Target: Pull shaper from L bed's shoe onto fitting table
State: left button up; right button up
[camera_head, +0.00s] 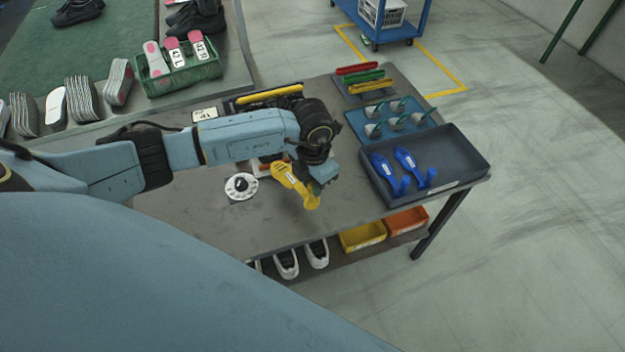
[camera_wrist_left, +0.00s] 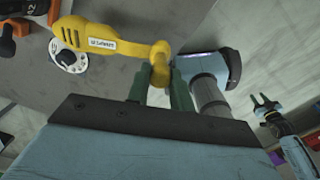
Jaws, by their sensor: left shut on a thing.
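A yellow shaper (camera_head: 292,184) hangs in my left gripper (camera_head: 322,168) over the grey fitting table (camera_head: 262,228). In the left wrist view the shaper (camera_wrist_left: 112,42) lies to the left, its knobbed end between the green fingers of my left gripper (camera_wrist_left: 161,92), which are shut on it. No shoe is around it. Whether it touches the tabletop is unclear. My right gripper (camera_wrist_left: 265,105) shows small at the right of the left wrist view, its fingers apart and empty. It is outside the head view. Which place is the L bed is unclear.
A dark tray (camera_head: 470,150) with two blue shapers (camera_head: 386,172) stands at the table's right. A blue rack (camera_head: 352,122) is behind it. A round white dial (camera_head: 241,186) lies left of the shaper. The front tabletop is clear. Dark shoes (camera_head: 200,22) stand on the far bench.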

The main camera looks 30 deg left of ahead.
aim_at(313, 201)
pick_arm(q)
jog(key=shift+f+b, duration=2.95)
jog(key=shift+f, duration=1.05)
jog(key=o, duration=0.9)
notch_tip(313, 201, up, 9)
jog(key=p, duration=0.7)
